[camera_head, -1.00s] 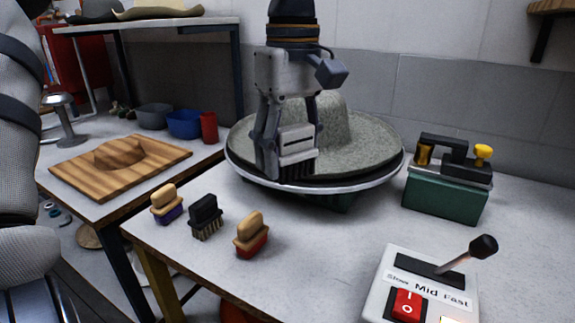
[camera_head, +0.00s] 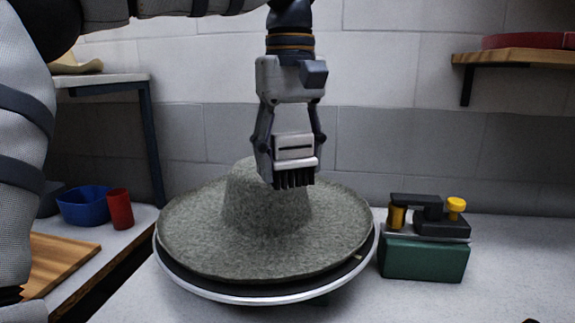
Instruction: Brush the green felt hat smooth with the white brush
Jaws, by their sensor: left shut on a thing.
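The green felt hat (camera_head: 262,245) looks grey-green and speckled. It sits brim down on a round turntable with a metal rim (camera_head: 270,299). My left gripper (camera_head: 290,150) comes down from above and is shut on the white brush (camera_head: 294,149). The brush's dark bristles point down in front of the right side of the hat's crown. I cannot tell whether the bristles touch the felt. My right gripper is not in view.
A green-based device with yellow knobs (camera_head: 425,257) stands close to the right of the turntable. At the left are a blue bowl (camera_head: 84,207), a red cup (camera_head: 120,209) and a wooden board (camera_head: 58,262). A wall shelf (camera_head: 520,56) is at upper right.

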